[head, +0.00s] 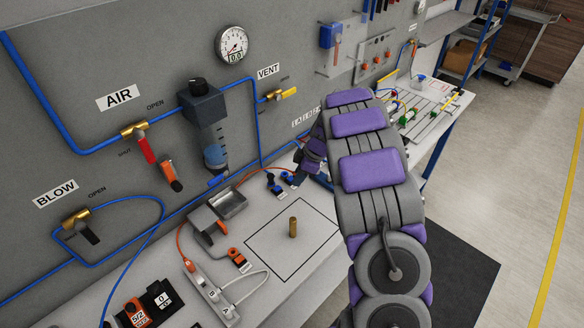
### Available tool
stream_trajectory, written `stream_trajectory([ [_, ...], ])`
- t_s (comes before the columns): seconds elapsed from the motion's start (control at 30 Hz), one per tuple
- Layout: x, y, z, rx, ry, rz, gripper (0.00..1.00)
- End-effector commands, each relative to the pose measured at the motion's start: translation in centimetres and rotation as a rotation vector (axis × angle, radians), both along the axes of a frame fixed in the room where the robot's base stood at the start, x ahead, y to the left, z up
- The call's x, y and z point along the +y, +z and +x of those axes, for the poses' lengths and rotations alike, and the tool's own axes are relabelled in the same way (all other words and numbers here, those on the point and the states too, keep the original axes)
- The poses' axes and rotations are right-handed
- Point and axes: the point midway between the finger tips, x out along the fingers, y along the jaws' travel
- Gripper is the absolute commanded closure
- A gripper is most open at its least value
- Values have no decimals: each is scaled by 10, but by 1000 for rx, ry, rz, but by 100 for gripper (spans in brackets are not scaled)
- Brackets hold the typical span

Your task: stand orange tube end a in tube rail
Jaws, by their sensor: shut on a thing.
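My gripper (312,157) is partly hidden behind my arm, above the back of the bench by the grey wall panel. Its fingertips do not show clearly. The thin orange tube (240,181) runs from the grey lettered strip up past the metal tray toward my gripper, where it appears to be held. The held end itself and its letter cannot be made out. The grey strip (211,295), marked with letters, lies at the front left of the bench with a white tube looped beside it. I cannot tell for sure whether this strip is the tube rail.
A brass cylinder (293,227) stands upright inside a black outlined square. Blue-and-black fittings (276,183) lie close to my gripper. The wall panel carries a gauge (232,44) and blue pipes.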

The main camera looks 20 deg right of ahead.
Motion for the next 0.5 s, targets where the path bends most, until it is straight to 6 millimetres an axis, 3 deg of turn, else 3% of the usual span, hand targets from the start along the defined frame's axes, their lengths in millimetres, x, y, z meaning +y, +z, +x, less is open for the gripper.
stream_trajectory([
  [0.2, -2, 4, -33, 1, -1, 2, 100],
  [0.5, -4, 5, -56, 2, 0, 2, 100],
])
